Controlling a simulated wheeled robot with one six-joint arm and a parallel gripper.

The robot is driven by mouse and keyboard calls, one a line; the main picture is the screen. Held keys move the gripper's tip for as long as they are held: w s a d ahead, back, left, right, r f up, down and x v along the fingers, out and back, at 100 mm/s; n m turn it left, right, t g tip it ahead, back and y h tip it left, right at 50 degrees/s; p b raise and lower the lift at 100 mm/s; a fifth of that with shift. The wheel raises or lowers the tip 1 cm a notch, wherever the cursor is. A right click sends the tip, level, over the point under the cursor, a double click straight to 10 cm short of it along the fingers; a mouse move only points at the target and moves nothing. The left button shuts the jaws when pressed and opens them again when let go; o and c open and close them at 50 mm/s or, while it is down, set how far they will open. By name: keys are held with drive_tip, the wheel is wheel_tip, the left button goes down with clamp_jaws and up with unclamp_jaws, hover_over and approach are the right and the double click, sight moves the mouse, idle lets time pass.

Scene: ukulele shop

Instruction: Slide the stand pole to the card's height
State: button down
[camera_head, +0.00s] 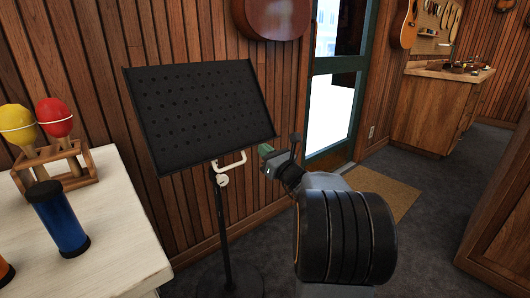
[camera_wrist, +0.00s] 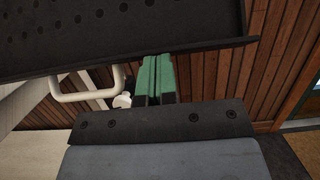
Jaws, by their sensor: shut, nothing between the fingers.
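A black music stand stands in the middle of the head view, its perforated desk (camera_head: 200,110) tilted. Its dark pole (camera_head: 223,235) runs down to a round base (camera_head: 228,280) on the floor. A white bent handle (camera_head: 232,163) sits under the desk; it also shows at left in the wrist view (camera_wrist: 75,92). A white knob (camera_head: 223,181) is at the pole's top. My gripper (camera_head: 266,150), with green fingertips, is just right of the handle, below the desk's right corner. Its fingers are shut together (camera_wrist: 155,78) and empty, apart from the handle. I see no card.
A white table (camera_head: 120,245) at left holds a wooden rack (camera_head: 75,180) with yellow and red maracas and a blue cylinder (camera_head: 57,220). A wood-slat wall is behind the stand. A green-framed door, doormat (camera_head: 385,190) and wooden workbench (camera_head: 435,110) lie right. Dark carpet is free between.

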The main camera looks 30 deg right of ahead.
wheel_tip(320, 180, up, 22)
drive_tip(key=p, duration=1.4)
